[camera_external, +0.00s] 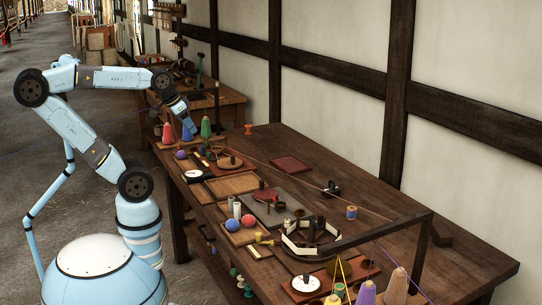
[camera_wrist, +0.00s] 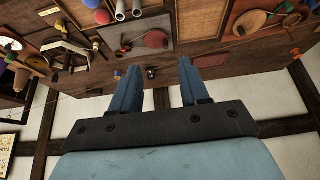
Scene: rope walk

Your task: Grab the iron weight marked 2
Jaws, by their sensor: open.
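A small dark object (camera_external: 332,189) that looks like iron weights stands on the bare right part of the bench in the external view. I cannot read any number on it. In the wrist view a small dark object (camera_wrist: 151,74), probably the same, shows between my finger tips but well beyond them. My gripper (camera_wrist: 159,67) is open, with nothing between its two blue fingers. In the external view my gripper (camera_external: 188,121) hangs over the far left end of the bench, near the coloured cones, away from the dark object.
A blue and orange spool (camera_external: 351,212) stands just right of the dark object, and a dark red mat (camera_external: 290,165) lies behind it. Trays, red and blue balls (camera_external: 232,225) and tools crowd the left side. A wall borders the back.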

